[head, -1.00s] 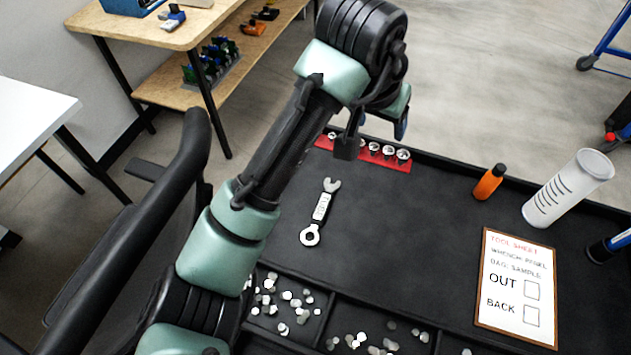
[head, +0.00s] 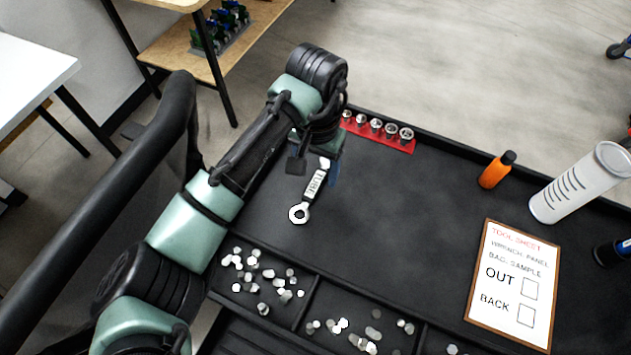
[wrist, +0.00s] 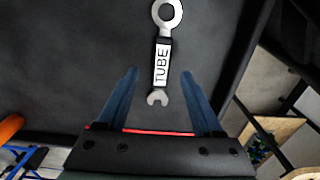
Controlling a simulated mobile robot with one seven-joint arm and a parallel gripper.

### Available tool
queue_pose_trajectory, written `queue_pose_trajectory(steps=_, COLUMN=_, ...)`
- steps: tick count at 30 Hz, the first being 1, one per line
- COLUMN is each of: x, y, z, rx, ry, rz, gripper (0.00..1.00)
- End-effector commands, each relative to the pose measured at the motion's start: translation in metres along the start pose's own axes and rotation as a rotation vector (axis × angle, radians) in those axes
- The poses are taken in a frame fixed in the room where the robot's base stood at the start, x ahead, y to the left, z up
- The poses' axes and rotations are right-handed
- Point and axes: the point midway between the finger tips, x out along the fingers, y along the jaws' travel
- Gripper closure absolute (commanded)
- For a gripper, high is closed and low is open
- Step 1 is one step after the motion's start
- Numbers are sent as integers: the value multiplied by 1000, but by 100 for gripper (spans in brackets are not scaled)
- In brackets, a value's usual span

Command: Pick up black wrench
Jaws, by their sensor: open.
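A wrench with silver ends, a black handle and a white TUBE label (head: 314,186) lies on the black tray top (head: 400,230). Its ring end points toward me, and its open end is partly hidden by my arm in the head view. In the wrist view the wrench (wrist: 163,62) lies between the two blue fingers, with its open jaw lowest in the picture. My gripper (wrist: 159,76) is open and empty, over the wrench's open-jaw end. In the head view only a little of my gripper (head: 334,173) shows under the wrist.
A red strip of sockets (head: 378,132) lies along the far edge, close to my wrist. An orange bottle (head: 493,172), a white cylinder (head: 580,185) and a tool sheet (head: 512,284) are at right. Bins of metal pieces (head: 262,275) lie nearer. The middle is clear.

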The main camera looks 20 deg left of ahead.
Motion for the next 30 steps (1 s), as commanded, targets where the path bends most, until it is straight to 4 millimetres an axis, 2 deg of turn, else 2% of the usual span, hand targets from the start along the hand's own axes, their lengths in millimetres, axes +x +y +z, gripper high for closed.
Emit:
queue_pose_trajectory(steps=3, x=20, y=-3, z=-1, rx=-1, ry=-3, rz=-2, gripper=32)
queue_pose_trajectory(steps=6, x=30, y=-2, z=-1, rx=0, ry=-1, rz=-1, gripper=32)
queue_pose_trajectory(steps=15, x=35, y=-2, z=-2, rx=0, ry=1, rz=-1, gripper=32)
queue_pose_trajectory(steps=26, x=34, y=-2, z=-2, rx=0, ry=1, rz=-1, gripper=97)
queue_pose_trajectory(steps=27, x=34, y=-2, z=-2, rx=0, ry=1, rz=-1, gripper=100)
queue_pose_trajectory(steps=30, x=34, y=-2, z=-2, rx=0, ry=1, rz=-1, gripper=100)
